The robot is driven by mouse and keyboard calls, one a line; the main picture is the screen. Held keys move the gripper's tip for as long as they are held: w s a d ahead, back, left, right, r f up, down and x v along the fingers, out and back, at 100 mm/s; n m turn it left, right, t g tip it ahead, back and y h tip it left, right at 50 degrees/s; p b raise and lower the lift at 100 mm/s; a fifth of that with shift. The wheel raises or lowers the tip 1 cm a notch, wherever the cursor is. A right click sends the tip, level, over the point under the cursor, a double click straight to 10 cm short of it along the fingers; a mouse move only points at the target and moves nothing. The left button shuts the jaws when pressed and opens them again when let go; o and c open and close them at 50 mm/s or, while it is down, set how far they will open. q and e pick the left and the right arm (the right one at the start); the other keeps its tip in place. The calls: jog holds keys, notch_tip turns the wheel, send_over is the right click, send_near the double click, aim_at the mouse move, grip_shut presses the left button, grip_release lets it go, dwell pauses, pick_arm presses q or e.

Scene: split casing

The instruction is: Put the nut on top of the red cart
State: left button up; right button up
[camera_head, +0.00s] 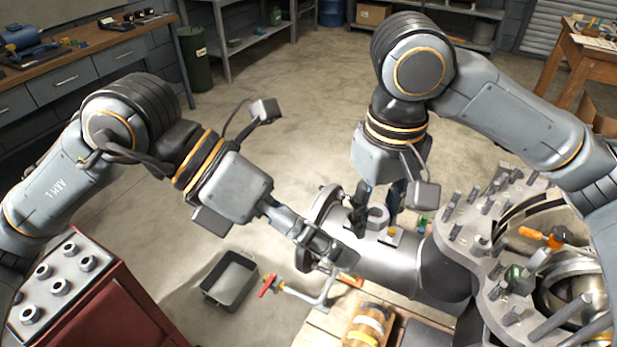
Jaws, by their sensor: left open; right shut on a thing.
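The red cart (108,312) stands at the lower left, with a pale top plate holding several round grey nuts (60,287). My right gripper (377,213) points down over the grey pipe at the centre. It is shut on a grey rounded piece that looks like the nut (377,216); its fingers partly hide it. I cannot tell whether the piece touches the pipe. My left gripper (328,252) is open beside the pipe's flange, left of and below the right one. I see nothing between its fingers.
The grey pipe (385,262) joins a large casing (470,240) with upright studs at the right. A grey bin (230,280) sits on the floor between cart and pipe. Open floor lies behind.

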aim_at(378, 215)
pick_arm(q)
jog(key=w+a+r+m+t+y, duration=0.1)
jog(key=w+r+m+t+y, duration=0.1)
jog(key=w+r+m+t, duration=0.3)
jog(key=w+d+f, duration=0.1)
jog(key=d+f, duration=0.1)
jog(key=f, duration=0.1)
jog(key=d+f+n, duration=0.1)
jog(key=d+f, duration=0.2)
jog(key=w+d+f+n, duration=0.1)
jog(key=d+f, duration=0.1)
jog(key=f, duration=0.1)
jog(key=shift+w+d+t, duration=0.3)
jog(key=shift+d+t, duration=0.05)
jog(key=shift+t, duration=0.05)
jog(key=shift+c, duration=0.5)
jog(key=c, duration=1.1)
jog(key=shift+r, duration=0.1)
jog(key=shift+c, duration=0.6)
pick_arm(e)
jog(key=o, duration=0.9)
jog(key=shift+o, duration=0.2)
